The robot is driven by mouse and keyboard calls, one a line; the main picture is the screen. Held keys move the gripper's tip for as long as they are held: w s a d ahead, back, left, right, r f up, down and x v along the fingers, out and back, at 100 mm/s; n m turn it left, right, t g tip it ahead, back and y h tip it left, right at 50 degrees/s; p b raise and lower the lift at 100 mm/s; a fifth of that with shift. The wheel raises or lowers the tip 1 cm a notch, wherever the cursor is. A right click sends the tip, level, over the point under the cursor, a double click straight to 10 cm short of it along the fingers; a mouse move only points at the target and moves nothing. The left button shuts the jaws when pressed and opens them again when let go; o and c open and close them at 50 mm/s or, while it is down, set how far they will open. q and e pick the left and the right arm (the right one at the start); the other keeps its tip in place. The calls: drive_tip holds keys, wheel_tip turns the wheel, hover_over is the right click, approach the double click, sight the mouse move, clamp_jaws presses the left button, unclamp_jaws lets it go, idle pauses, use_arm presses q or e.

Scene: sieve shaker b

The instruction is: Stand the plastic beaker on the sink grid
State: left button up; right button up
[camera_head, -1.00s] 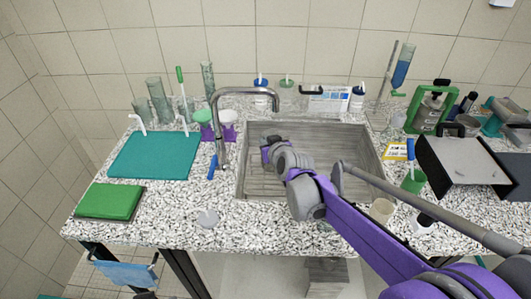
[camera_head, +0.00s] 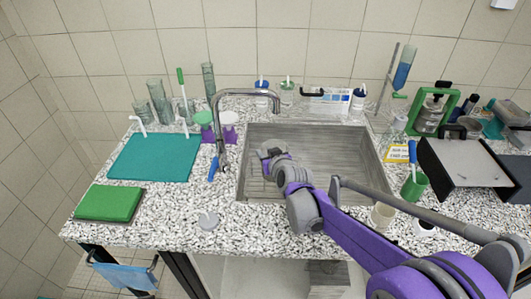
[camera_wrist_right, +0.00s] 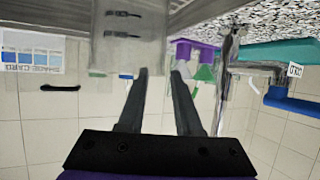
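In the right wrist view, which is upside down, a pale grey translucent vessel with dark marks, apparently the plastic beaker (camera_wrist_right: 108,48), is just beyond the fingertips. My right gripper (camera_wrist_right: 160,72) has its two fingers apart. The tips overlap the beaker's edge; I cannot tell whether they touch it. In the head view my right arm reaches down into the sink (camera_head: 340,140). My left gripper is out of view.
The tap (camera_head: 245,91) arches over the sink's left side. A teal mat (camera_head: 155,157) and a green pad (camera_head: 109,203) lie on the left counter.

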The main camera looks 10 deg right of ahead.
drive_tip(key=v, duration=1.2)
drive_tip(key=s+f+g, duration=0.1)
drive_tip(key=s+f, duration=0.1)
drive_tip(key=s, duration=0.2)
drive_tip(key=s+f+g, duration=0.1)
drive_tip(key=s, duration=0.3)
drive_tip(key=s+a+f+g+p, duration=0.1)
drive_tip(key=s+f+g, duration=0.1)
drive_tip(key=s, duration=0.2)
drive_tip(key=shift+s+a+f, duration=0.1)
drive_tip(key=shift+s+f, duration=0.15)
drive_tip(key=shift+f, duration=0.05)
drive_tip(key=s+d+f+m+g+h, duration=0.1)
drive_tip(key=s+f, duration=0.5)
drive_tip(key=s, duration=0.6)
drive_tip(key=d+g, duration=0.1)
drive_tip(key=g, duration=0.1)
drive_tip(key=shift+s+d+g, duration=0.15)
drive_tip(key=shift+s+g, duration=0.05)
drive_tip(key=shift+g, duration=0.2)
